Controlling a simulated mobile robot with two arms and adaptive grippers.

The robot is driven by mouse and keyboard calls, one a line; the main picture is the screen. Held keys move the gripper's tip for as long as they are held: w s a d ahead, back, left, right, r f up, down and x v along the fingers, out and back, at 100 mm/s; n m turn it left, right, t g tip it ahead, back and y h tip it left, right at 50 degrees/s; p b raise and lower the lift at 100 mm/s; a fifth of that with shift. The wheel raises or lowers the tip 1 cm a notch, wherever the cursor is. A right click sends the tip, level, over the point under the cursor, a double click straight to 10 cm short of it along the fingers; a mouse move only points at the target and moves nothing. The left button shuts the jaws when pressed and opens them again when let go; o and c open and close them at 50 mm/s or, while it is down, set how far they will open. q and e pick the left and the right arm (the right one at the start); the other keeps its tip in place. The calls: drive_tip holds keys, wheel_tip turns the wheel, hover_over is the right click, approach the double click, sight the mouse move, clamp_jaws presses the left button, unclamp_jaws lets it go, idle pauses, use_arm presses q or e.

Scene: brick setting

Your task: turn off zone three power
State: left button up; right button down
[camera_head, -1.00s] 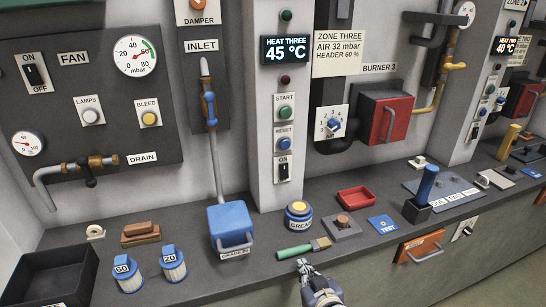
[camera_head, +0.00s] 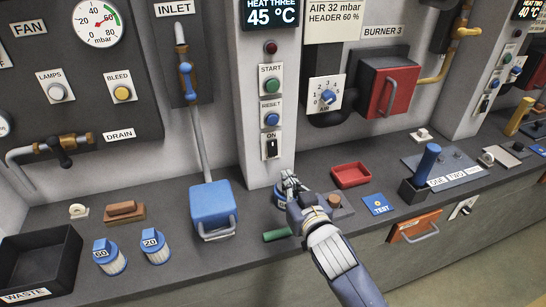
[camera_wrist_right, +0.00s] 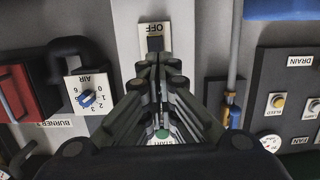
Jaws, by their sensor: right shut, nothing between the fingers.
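The power switch (camera_head: 271,149) is a small black toggle on a white plate, low on the pillar under the HEAT THREE display (camera_head: 271,14). Its ON label shows above the toggle in the head view. In the upside-down right wrist view, the switch (camera_wrist_right: 155,44) shows with its OFF label, just beyond the fingertips. Which way the toggle is tipped is too small to tell. My right gripper (camera_head: 289,180) is shut and empty, below the switch and in front of the pillar's foot. Its fingers (camera_wrist_right: 158,75) point toward the switch, apparently apart from it. My left gripper is out of view.
The green START (camera_head: 271,86) and blue RESET (camera_head: 271,119) buttons sit above the switch. A blue box (camera_head: 213,205) stands left of my gripper, a red tray (camera_head: 351,174) right. The grease pot is mostly hidden behind my gripper. The AIR dial (camera_head: 327,96) is to the right.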

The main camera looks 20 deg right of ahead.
drive_tip(key=p, duration=0.1)
approach(270, 153)
drive_tip(key=w, duration=0.2)
drive_tip(key=w+p, duration=0.1)
drive_tip(key=w, duration=0.2)
drive_tip(key=shift+w+a+f+p, duration=0.15)
drive_tip(key=shift+w+f+p, duration=0.15)
drive_tip(key=shift+w+f, duration=0.25)
drive_tip(key=shift+w, duration=0.45)
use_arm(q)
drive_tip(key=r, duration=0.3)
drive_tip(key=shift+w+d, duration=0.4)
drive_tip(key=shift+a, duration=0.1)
